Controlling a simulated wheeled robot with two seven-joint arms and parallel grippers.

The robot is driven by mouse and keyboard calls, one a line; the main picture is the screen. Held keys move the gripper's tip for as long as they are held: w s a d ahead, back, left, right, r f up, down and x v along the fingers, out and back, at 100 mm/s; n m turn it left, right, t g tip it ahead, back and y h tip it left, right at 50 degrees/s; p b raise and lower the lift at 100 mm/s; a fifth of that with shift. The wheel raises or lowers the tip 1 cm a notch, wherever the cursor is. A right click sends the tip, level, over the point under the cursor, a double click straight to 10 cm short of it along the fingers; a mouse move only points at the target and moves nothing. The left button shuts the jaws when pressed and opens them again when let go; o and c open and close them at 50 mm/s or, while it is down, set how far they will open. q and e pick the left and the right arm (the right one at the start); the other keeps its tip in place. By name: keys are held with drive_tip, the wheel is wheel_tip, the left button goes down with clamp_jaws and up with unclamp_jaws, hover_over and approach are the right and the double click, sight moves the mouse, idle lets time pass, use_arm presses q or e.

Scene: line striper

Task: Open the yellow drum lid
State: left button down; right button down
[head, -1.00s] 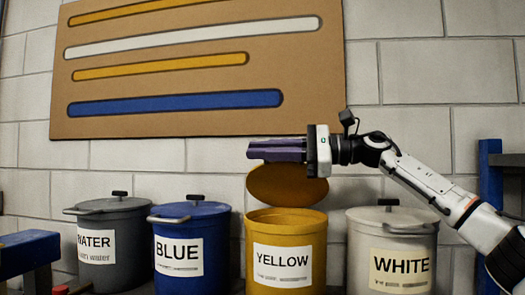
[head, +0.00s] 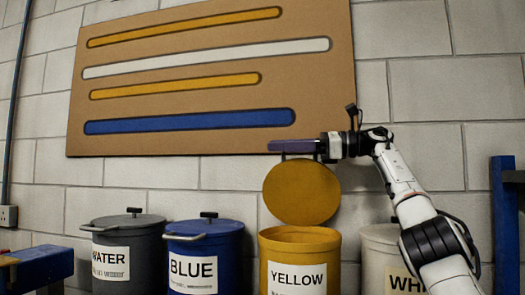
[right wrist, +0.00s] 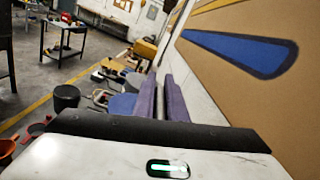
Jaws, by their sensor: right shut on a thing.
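My left gripper is not in view.
The closed blue drum (head: 204,255) and grey water drum (head: 127,250) stand to the left. The white drum (head: 379,250) is at the right, partly behind my right arm. A brown board (head: 200,145) with coloured stripes is on the wall close behind my gripper.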

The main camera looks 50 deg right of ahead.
drive_tip(key=shift+d+r, duration=0.15)
drive_tip(key=c, duration=1.8)
unclamp_jaws()
drive_tip(key=shift+c, duration=0.2)
drive_tip(key=v, duration=0.7)
drive_tip(key=shift+s, duration=0.2)
